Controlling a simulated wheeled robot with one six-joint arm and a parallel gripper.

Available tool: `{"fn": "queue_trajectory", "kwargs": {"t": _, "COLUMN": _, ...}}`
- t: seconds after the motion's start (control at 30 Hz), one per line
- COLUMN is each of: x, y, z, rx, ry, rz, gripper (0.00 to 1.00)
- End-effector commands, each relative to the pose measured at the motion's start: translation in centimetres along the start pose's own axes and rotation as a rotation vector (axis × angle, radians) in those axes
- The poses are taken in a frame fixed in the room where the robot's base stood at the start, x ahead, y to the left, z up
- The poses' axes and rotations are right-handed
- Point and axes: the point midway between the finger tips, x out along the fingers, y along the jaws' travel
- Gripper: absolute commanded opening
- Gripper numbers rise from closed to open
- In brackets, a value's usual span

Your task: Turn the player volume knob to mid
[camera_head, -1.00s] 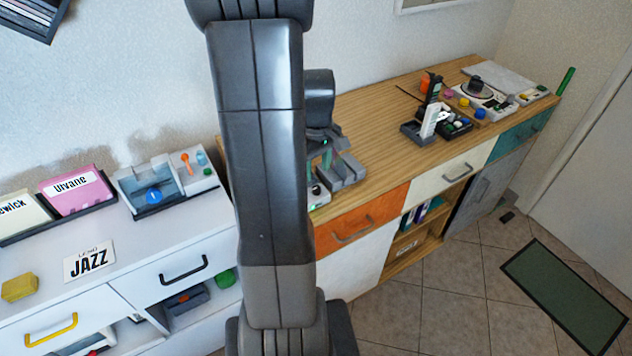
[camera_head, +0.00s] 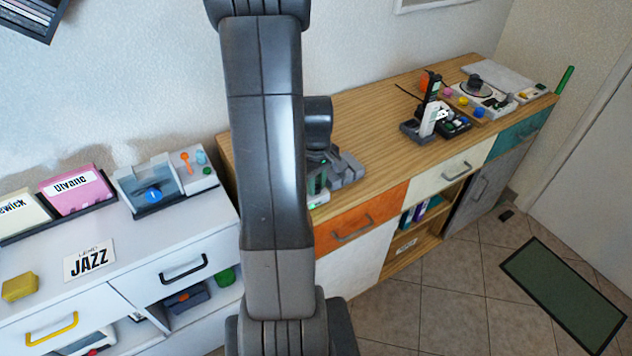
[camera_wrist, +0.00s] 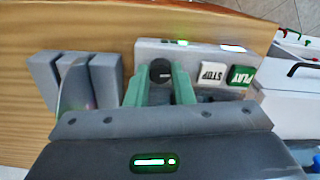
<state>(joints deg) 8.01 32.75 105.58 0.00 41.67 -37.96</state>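The player (camera_wrist: 218,50) is a light grey box on the wooden counter, seen in the wrist view, with white STOP (camera_wrist: 212,73) and green PLAY (camera_wrist: 240,76) buttons. Its round black volume knob (camera_wrist: 160,70) is at its left end. My gripper (camera_wrist: 160,76) has green fingers, one on each side of the knob, with very little gap visible. I cannot tell whether they press on it. The knob's pointer and marks are not readable. In the head view, my gripper (camera_head: 319,178) is down at the counter's left end, and my arm hides most of the player.
Upright grey slabs (camera_wrist: 105,80) stand just left of the player in the wrist view. The white cabinet (camera_head: 205,225) is left of the wooden counter (camera_head: 375,125). A turntable (camera_head: 478,92) and small items stand at the counter's far right. The counter's middle is clear.

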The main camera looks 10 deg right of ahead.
Motion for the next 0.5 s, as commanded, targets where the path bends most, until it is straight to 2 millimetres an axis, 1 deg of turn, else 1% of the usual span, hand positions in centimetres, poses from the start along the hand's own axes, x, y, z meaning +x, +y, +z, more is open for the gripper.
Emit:
{"fn": "queue_trajectory", "kwargs": {"t": 0.27, "x": 0.00, "y": 0.01, "z": -0.01, "rx": 0.017, "ry": 0.000, "rz": 0.000, "gripper": 0.00}}
{"fn": "queue_trajectory", "kwargs": {"t": 0.5, "x": 0.07, "y": 0.02, "z": -0.03, "rx": 0.118, "ry": 0.001, "rz": 0.001, "gripper": 0.00}}
